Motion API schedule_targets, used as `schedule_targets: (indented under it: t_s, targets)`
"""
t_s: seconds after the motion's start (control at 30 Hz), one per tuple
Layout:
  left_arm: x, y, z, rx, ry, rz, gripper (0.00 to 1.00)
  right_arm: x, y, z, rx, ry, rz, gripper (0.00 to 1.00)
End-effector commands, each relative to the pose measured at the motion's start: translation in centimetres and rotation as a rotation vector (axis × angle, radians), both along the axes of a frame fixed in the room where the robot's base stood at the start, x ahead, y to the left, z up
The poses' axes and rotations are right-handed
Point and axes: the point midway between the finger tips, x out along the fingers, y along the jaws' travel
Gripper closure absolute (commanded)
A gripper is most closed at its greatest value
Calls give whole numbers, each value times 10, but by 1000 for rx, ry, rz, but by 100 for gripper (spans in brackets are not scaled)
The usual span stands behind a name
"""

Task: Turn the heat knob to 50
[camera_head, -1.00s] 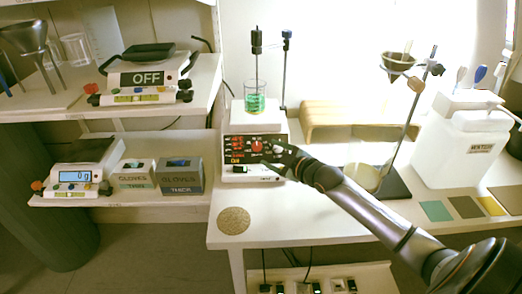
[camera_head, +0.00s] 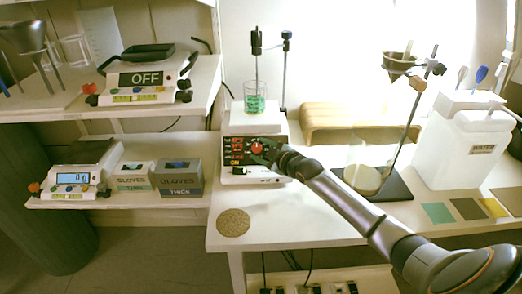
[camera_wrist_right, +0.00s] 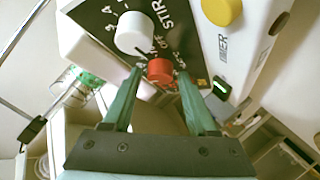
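The white hotplate stirrer (camera_head: 280,128) stands on the table with a dark control panel facing me. Its red knob (camera_head: 257,146) shows in the middle of the panel and also in the right wrist view (camera_wrist_right: 160,71). A white knob (camera_wrist_right: 135,32) by the word STIR and a yellow knob (camera_wrist_right: 221,10) by a TIMER label are beside it. My right gripper (camera_head: 266,150) is at the panel. In the right wrist view its fingers (camera_wrist_right: 160,72) are apart, one on each side of the red knob, with slight gaps. The heat label and the knob's setting are not readable.
A beaker of green liquid (camera_head: 255,104) stands on the hotplate with a stirring rod above it. A round cork mat (camera_head: 233,221) lies in front.

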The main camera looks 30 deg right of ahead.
Motion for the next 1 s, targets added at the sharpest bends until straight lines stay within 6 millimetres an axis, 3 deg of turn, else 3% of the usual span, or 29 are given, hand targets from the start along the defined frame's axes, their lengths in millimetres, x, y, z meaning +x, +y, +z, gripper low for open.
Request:
schedule_targets:
  t_s: [0.07, 0.5, 0.73, 1.0]
  targets:
    - [-2, 0, -1, 0, 3, 0, 100, 0, 0, 0, 0, 0, 0, 52]
    - [-2, 1, -1, 1, 3, 1, 100, 0, 0, 0, 0, 0, 0, 100]
    - [0, 1, 1, 1, -2, 2, 100, 0, 1, 0, 5, -2, -4, 100]
    - [5, 4, 19, 2, -21, 9, 100, 0, 4, 2, 111, -64, -99, 100]
